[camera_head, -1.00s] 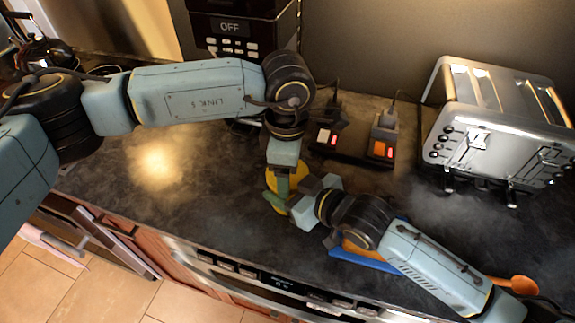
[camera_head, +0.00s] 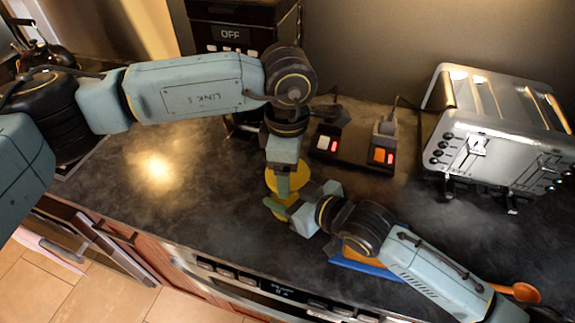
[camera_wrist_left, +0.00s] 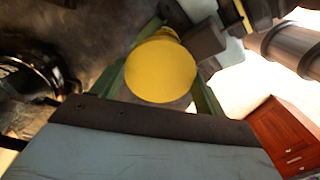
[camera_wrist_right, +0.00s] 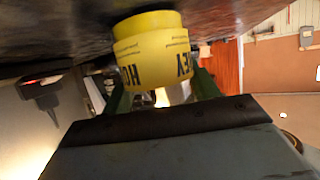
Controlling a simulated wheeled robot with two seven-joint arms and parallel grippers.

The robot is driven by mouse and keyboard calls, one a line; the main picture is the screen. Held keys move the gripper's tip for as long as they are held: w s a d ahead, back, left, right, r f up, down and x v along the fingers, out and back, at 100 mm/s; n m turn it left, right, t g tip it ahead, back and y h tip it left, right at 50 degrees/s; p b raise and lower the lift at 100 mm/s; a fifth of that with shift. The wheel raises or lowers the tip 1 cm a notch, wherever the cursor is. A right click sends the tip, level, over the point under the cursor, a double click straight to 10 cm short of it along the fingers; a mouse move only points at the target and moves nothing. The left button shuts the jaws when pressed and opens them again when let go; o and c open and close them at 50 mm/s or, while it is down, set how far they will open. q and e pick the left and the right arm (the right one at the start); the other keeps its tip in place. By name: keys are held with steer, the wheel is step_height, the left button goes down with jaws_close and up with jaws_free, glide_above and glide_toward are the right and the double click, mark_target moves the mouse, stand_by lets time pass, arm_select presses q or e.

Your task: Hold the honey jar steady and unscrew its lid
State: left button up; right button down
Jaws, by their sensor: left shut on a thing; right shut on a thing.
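The honey jar (camera_wrist_right: 155,62) is yellow, with a label whose dark letters appear upside down in the right wrist view. My right gripper (camera_wrist_right: 160,92) is shut on the jar's body from the side. A plain round yellow top, the lid (camera_wrist_left: 160,70), fills the space between the fingers of my left gripper (camera_wrist_left: 158,88), which is shut on it from above. In the head view, my left gripper (camera_head: 284,183) and right gripper (camera_head: 285,207) meet at the jar and hide much of it. The seam between lid and jar is hidden, so I cannot tell whether they are apart.
A silver toaster (camera_head: 500,130) stands at the right, and a dark box with lit switches (camera_head: 352,150) is behind the jar. A blue item (camera_head: 365,264) lies under my right arm, with an orange spoon (camera_head: 520,292) farther right. The counter at left (camera_head: 150,205) is clear.

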arm_select(q)
steer(key=shift+r, duration=2.05)
arm_select(e)
steer(key=shift+c, duration=1.5)
jaws_free()
